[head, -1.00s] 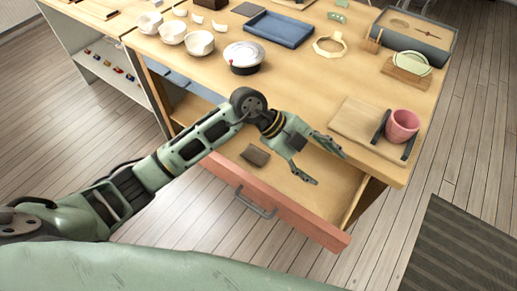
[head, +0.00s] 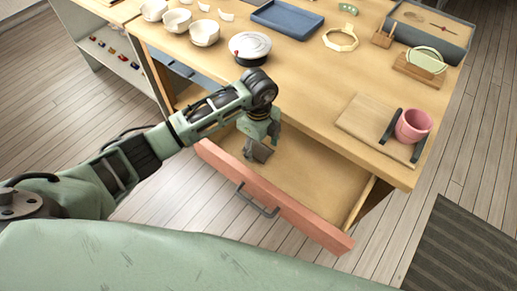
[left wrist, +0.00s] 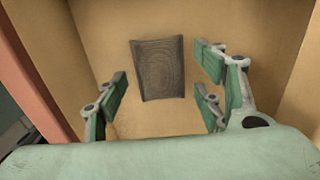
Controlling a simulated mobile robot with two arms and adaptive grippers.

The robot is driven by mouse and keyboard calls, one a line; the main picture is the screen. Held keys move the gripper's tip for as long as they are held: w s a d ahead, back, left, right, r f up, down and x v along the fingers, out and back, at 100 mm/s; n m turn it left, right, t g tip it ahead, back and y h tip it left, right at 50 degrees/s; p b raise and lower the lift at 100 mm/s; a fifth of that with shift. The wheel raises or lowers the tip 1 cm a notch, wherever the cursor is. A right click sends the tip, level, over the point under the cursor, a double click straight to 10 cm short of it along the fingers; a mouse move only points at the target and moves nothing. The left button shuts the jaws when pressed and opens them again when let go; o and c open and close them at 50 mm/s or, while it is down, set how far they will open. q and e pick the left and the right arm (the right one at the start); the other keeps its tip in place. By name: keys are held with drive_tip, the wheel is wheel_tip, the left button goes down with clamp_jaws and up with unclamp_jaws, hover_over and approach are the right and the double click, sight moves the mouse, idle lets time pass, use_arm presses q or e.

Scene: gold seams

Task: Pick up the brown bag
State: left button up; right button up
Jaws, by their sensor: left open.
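The brown bag (head: 262,152) is a small, dark, flat item with a wood-like grain, lying in the open drawer (head: 318,172). In the left wrist view the bag (left wrist: 158,68) lies on the drawer floor, ahead of my fingers and roughly between them. My left gripper (head: 262,138) points down into the drawer above the bag and hides part of it in the head view. Its fingers (left wrist: 160,105) are spread apart with nothing between them. I cannot tell how far the fingertips are above the bag. My right gripper is not in view.
The drawer's red front (head: 272,195) stands out from the wooden table. On the tabletop are a round white-lidded container (head: 250,47), white bowls (head: 204,33), a blue tray (head: 287,18), a board (head: 368,120) and a pink cup (head: 413,125). The drawer's right half is empty.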

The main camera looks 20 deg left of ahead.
use_arm(q)
drive_tip(key=shift+f, duration=0.35)
drive_tip(key=shift+c, duration=0.4)
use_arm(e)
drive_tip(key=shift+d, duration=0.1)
use_arm(q)
drive_tip(key=c, duration=1.4)
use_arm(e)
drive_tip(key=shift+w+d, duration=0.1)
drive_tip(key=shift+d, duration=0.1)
use_arm(q)
drive_tip(key=shift+r, duration=0.1)
